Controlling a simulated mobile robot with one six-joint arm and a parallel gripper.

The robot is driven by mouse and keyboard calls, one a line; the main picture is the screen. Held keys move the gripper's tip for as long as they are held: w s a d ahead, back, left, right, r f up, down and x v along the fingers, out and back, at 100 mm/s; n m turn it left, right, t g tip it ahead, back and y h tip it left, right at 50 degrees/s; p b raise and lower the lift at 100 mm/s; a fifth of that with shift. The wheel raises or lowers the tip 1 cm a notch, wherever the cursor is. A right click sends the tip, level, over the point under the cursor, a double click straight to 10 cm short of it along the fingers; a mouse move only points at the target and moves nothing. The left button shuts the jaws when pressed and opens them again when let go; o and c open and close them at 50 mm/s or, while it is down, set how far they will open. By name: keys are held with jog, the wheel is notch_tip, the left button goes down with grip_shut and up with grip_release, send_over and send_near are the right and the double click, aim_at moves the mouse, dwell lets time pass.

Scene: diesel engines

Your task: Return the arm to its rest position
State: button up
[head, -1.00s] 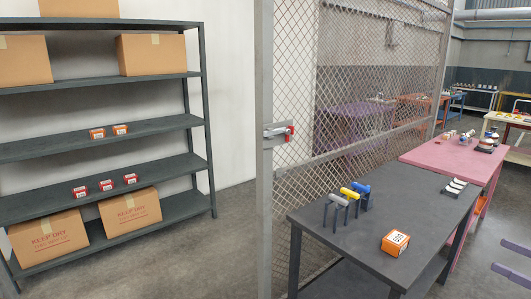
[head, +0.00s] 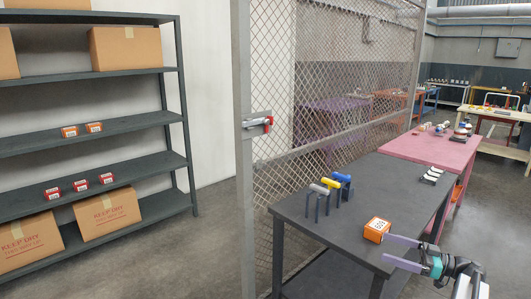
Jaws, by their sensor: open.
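My gripper (head: 385,248) reaches in from the lower right in the head view. Its two pale purple fingers are apart, with nothing visible between them. The fingertips are over the right front edge of the dark grey table (head: 305,207), close to an orange box with a white label (head: 377,230). The upper fingertip appears right beside the box; I cannot tell whether they touch. My wrist and arm run off the bottom right of the picture.
Handled tools in grey, yellow and blue (head: 330,187) stand on the dark table. A pink table (head: 420,148) adjoins behind it. A mesh fence (head: 345,90) with a latch (head: 262,122) runs behind. A shelf (head: 95,130) with boxes stands left. Open floor lies at the right.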

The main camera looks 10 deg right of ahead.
jog(key=w+a+f+m+t+b, duration=0.1)
jog(key=w+a+f+m+b, duration=0.1)
jog(key=w+a+f, duration=0.55)
jog(key=w+a+f+m+t+b, duration=0.15)
jog(key=a+f, duration=0.35)
jog(key=a, duration=0.6)
jog(key=w+a+f+m+t+b, duration=0.1)
jog(key=w+a+f+b, duration=0.1)
jog(key=w+a+f, duration=0.55)
jog(key=a+f+m+h+b, duration=0.25)
jog(key=a+f+h, duration=0.25)
jog(key=f, duration=0.5)
jog(key=a+f+m+h+b, duration=0.1)
jog(key=a+f+m+h, duration=0.4)
jog(key=f, duration=0.4)
jog(key=s+f+g+h+b, duration=0.2)
jog(key=s+f+g+h, duration=0.55)
jog(key=s+f, duration=1.4)
jog(key=s+a+f+n+g+y, duration=0.1)
jog(key=s+a+n+g+y, duration=0.1)
jog(key=s+g, duration=1.1)
jog(key=s+a+n, duration=0.1)
jog(key=s, duration=1.1)
jog(key=shift+s+y, duration=0.35)
jog(key=shift+s, duration=0.05)
